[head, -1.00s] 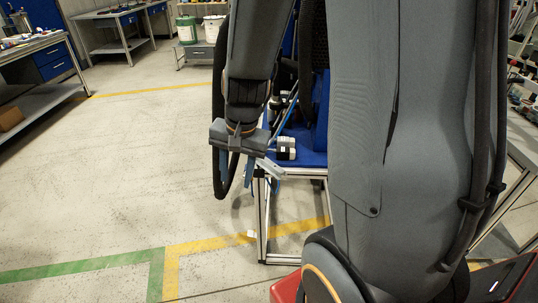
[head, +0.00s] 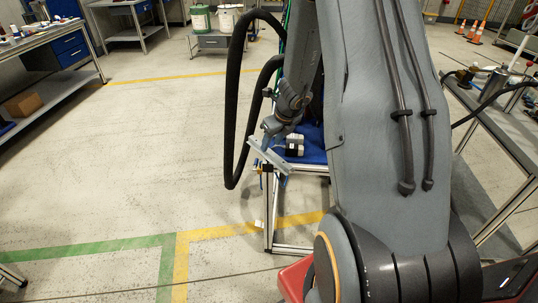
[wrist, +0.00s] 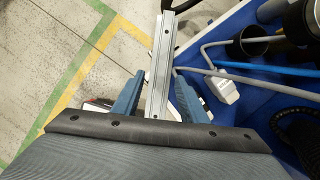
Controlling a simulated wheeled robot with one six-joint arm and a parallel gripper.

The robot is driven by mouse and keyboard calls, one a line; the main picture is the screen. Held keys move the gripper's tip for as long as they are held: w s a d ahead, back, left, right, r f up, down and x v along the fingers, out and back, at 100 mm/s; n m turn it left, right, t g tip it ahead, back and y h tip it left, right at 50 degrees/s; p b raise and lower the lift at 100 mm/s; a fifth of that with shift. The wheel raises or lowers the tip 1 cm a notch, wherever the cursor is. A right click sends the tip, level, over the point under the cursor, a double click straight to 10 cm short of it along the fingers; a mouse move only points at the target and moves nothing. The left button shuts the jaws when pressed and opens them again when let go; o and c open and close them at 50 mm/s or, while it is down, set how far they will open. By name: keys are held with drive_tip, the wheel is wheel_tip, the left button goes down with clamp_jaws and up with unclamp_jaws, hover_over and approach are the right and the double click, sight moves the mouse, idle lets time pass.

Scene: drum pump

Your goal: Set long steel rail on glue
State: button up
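The long steel rail (wrist: 160,68) is a pale metal bar with small dark holes. It runs between the blue fingers of my gripper (wrist: 157,82) in the wrist view, and its near part is hidden behind the gripper body. In the head view the rail (head: 268,156) slants beside the left corner of the blue-topped table, below my gripper (head: 266,146). I cannot make out any glue.
The blue-topped table (head: 316,156) on an aluminium frame holds white and dark cylindrical parts. A grey cable with a white connector (wrist: 225,92) and a blue hose (wrist: 262,76) cross close to the rail's right. Open floor lies left. A workbench (head: 515,150) stands right.

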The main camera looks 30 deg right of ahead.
sight(269, 151)
drive_tip(key=x, duration=0.4)
drive_tip(key=shift+s+d+f, duration=0.15)
drive_tip(key=shift+d+f, duration=0.05)
drive_tip(key=shift+f, duration=0.05)
clamp_jaws()
drive_tip(key=shift+r, duration=0.1)
